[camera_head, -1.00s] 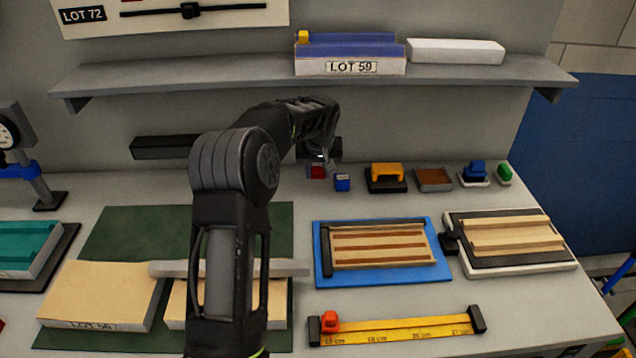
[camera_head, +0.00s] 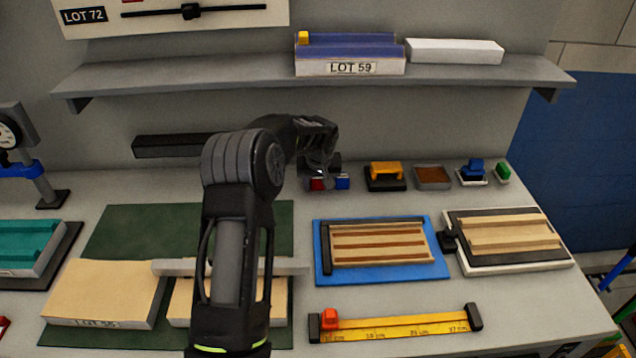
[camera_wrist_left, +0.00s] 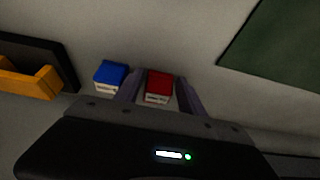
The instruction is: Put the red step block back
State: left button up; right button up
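The red step block (camera_head: 317,184) stands on the bench near the back wall, just left of the blue block (camera_head: 342,183), at about the same level. My left gripper (camera_head: 326,178) is directly above and behind them and hides their upper parts in the head view. In the left wrist view the red step block (camera_wrist_left: 158,87) lies between my two fingers (camera_wrist_left: 160,84), with a small gap showing beside it. The fingers look apart. The blue block (camera_wrist_left: 110,76) is outside the fingers, close to one of them. My right gripper is not in view.
Right of the blue block stand a yellow-and-black piece (camera_head: 385,176), a brown-topped tray (camera_head: 432,177) and a blue-knobbed piece (camera_head: 473,172). The shelf (camera_head: 200,72) runs above. A blue board (camera_head: 380,278) with a slatted panel lies in front. Bare bench shows left of the red block.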

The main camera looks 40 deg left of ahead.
pick_arm(q)
jog(key=shift+o, duration=1)
jog(key=shift+r, duration=0.1)
jog(key=shift+r, duration=0.2)
jog(key=shift+s+d+r, duration=0.1)
jog(key=shift+r, duration=0.2)
jog(key=b+v, duration=0.2)
jog(key=v, duration=0.9)
